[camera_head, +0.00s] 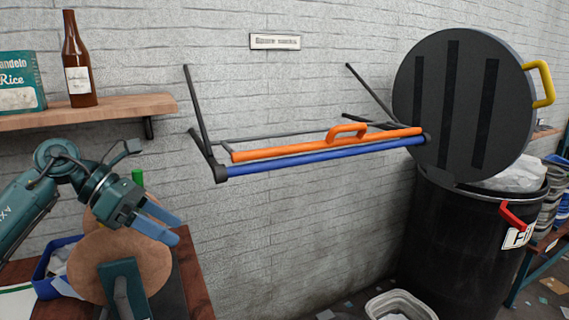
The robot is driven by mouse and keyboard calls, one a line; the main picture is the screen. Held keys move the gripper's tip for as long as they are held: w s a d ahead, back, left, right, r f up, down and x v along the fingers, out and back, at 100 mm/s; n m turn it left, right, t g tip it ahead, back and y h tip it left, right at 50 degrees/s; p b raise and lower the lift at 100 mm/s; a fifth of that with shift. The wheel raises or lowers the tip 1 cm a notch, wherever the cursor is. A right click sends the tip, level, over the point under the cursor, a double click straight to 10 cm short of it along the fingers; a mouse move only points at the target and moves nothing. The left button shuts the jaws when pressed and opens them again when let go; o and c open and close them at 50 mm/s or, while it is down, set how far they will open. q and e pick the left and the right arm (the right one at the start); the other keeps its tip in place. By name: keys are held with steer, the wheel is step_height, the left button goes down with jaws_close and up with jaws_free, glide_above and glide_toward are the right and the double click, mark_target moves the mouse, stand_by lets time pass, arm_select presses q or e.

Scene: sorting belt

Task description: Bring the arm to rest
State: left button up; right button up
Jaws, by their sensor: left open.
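My left arm (28,215) comes in from the left and is teal and grey. My left gripper (174,228) is at the lower left, with its two blue-grey fingers apart and pointing down to the right. I see nothing between the fingers. The gripper overlaps a round brown object (95,265) in the picture; I cannot tell whether they touch. My right gripper is not in view.
A wooden shelf (120,108) holds a brown bottle (77,60) and a rice box (20,82). A folding frame with orange (290,148) and blue bars juts from the wall. A black bin (450,235) with a raised lid (460,105) stands right. A pale tub (400,305) sits below.

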arm_select(q)
steer(key=s+d+f+n+t+h+p, duration=0.1)
steer(key=s+d+f+n+t+h, duration=0.1)
steer(key=d+f+n+t+h, duration=0.45)
steer(key=s+d+f+n+t+h, duration=0.1)
steer(key=s+d+n+t+h, duration=0.15)
steer(key=d+n, duration=0.55)
steer(key=s+a+f+n+t+y, duration=0.25)
steer(key=f+n+y, duration=0.45)
steer(key=n, duration=0.5)
steer(key=s+a+f+n+t+y, duration=0.2)
steer(key=a+f+n+t+y, duration=0.25)
steer(key=f+n, duration=0.55)
steer(key=s+a+f+n+g+y+p, duration=0.1)
steer(key=s+f+n+g+y, duration=0.3)
steer(key=s+f+n, duration=0.5)
steer(key=s+f+g, duration=0.1)
steer(key=s+g, duration=0.1)
steer(key=s, duration=0.2)
steer(key=shift+g, duration=0.3)
steer(key=shift+w+f, duration=0.1)
steer(key=shift+c, duration=0.2)
